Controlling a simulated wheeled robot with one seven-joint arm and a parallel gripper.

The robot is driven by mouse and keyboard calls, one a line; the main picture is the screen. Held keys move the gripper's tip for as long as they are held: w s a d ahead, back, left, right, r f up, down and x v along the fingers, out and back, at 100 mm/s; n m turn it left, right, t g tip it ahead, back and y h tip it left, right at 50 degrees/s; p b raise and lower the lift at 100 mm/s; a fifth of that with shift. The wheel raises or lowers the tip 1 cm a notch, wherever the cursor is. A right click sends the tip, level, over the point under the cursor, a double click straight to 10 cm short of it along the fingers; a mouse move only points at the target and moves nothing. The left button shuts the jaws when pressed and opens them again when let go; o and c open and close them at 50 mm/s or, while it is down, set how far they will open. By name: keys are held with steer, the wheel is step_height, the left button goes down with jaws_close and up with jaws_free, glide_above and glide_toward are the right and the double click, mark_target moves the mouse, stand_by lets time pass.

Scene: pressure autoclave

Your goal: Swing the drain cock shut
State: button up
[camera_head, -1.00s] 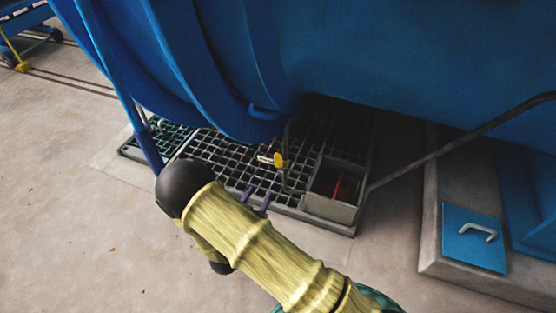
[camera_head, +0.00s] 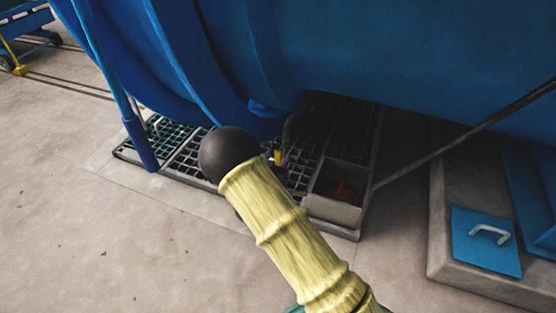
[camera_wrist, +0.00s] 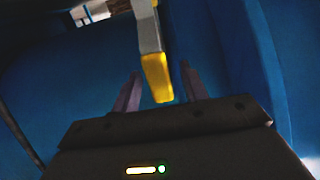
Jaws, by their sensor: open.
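The drain cock's yellow lever (camera_head: 278,157) shows in the head view just past my arm, below the blue vessel (camera_head: 370,70) and above the floor grate. In the wrist view the yellow-tipped lever (camera_wrist: 157,77) hangs down from a grey shank. My gripper (camera_wrist: 160,80) is open, with one purple finger on each side of the yellow tip. I cannot tell whether either finger touches it. In the head view my arm hides the gripper and part of the cock.
A black floor grate (camera_head: 188,158) lies under the vessel. A grey box (camera_head: 333,210) with something red inside stands at its right. A dark pipe (camera_head: 455,143) slants up to the right. A plinth with a blue handled panel (camera_head: 486,241) is at right.

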jaws_close()
